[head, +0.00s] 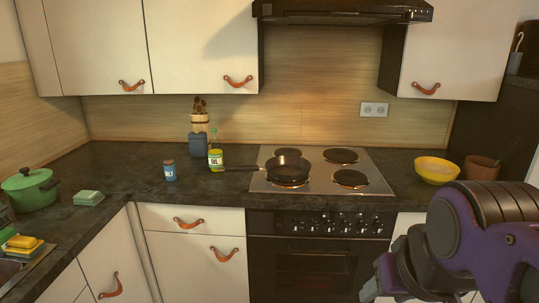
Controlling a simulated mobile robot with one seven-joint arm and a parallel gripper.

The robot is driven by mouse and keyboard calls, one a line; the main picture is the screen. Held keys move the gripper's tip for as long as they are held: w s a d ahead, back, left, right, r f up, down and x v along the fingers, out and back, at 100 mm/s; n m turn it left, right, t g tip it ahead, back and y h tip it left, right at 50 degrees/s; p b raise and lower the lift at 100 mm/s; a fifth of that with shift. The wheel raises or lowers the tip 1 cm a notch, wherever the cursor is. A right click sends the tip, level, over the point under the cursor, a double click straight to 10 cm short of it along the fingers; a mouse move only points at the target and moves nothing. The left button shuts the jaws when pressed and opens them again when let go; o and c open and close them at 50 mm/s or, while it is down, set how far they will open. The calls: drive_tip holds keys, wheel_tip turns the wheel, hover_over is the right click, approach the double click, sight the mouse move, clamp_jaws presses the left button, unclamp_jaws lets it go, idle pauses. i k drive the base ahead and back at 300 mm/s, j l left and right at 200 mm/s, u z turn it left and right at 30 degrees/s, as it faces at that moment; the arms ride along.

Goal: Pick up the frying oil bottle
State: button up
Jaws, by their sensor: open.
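The frying oil bottle (215,158) stands upright on the dark counter, left of the stove. It is clear with a yellow-green label reading OIL and a pale green top. The frying pan's handle passes close to its base on the right; I cannot tell if they touch. My gripper (374,289) is only partly in view at the lower right, below my purple arm, in front of the oven and far from the bottle. It is open; its fingers are mostly cut off or hidden, and I see nothing held.
A blue salt shaker (170,171) stands left of the bottle, and a blue utensil holder (199,146) behind it. A frying pan (287,172) sits on the stove (322,185). A green pot (30,190) is far left, a yellow bowl (437,171) right. The counter front is clear.

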sight(214, 146)
drive_tip(key=i+j, duration=0.3)
drive_tip(key=j, duration=0.15)
drive_tip(key=i+j, duration=0.65)
drive_tip(key=j, duration=0.2)
